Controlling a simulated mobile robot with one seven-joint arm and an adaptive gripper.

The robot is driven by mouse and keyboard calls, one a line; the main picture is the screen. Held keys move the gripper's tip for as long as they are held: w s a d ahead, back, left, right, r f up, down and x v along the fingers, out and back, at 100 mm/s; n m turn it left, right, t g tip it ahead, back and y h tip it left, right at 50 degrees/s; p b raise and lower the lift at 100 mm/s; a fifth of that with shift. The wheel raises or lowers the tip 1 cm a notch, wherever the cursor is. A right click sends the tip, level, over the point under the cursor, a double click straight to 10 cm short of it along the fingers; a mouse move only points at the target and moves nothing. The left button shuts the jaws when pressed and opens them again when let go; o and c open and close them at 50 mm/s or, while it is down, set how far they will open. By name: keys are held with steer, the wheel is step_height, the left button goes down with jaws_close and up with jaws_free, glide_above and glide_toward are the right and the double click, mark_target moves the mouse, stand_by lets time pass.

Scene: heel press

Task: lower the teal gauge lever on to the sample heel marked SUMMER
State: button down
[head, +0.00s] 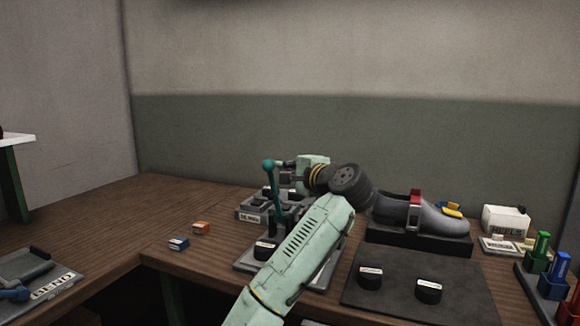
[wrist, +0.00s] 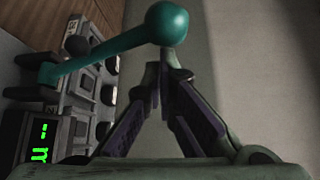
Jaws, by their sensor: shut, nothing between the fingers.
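The teal gauge lever (head: 274,205) stands nearly upright, with a ball at its top. In the wrist view its ball (wrist: 166,23) is large, just beyond my fingertips, and its shaft runs to the left. My gripper (head: 281,165) is shut and empty beside the ball; its fingertips also meet in the wrist view (wrist: 164,72). I cannot tell whether they touch the ball. A black heel with a white label (head: 265,247) sits at the gauge's front. Two more labelled black heels (head: 370,277) (head: 429,290) are on a dark mat. Their labels are too small to read.
A grey shoe (head: 420,214) on a black block and a white HEELS box (head: 506,221) are to the right. A green display (wrist: 39,142) shows.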

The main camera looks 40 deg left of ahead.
steer(key=shift+s+d+f+n+b, duration=0.15)
steer(key=shift+s+f+n+b, duration=0.3)
steer(key=shift+b, duration=0.7)
steer(key=shift+s+d+f+n+g+y+b, duration=0.35)
steer(key=shift+s+f+n+y+b, duration=1.15)
steer(key=shift+b, duration=2.4)
steer(key=shift+s+d+f+n+g+y+b, duration=0.1)
steer(key=shift+s+d+f+n+y+b, duration=0.6)
steer(key=shift+s+f+n+b, duration=2.4)
steer(key=shift+s+d+f+n+g+y+b, duration=0.25)
steer(key=shift+s+f+n+y+b, duration=0.6)
steer(key=shift+b, duration=3.8)
steer(key=shift+s+f+m+y, duration=0.1)
steer(key=shift+f+m+y, duration=0.2)
steer(key=shift+f+y, duration=0.2)
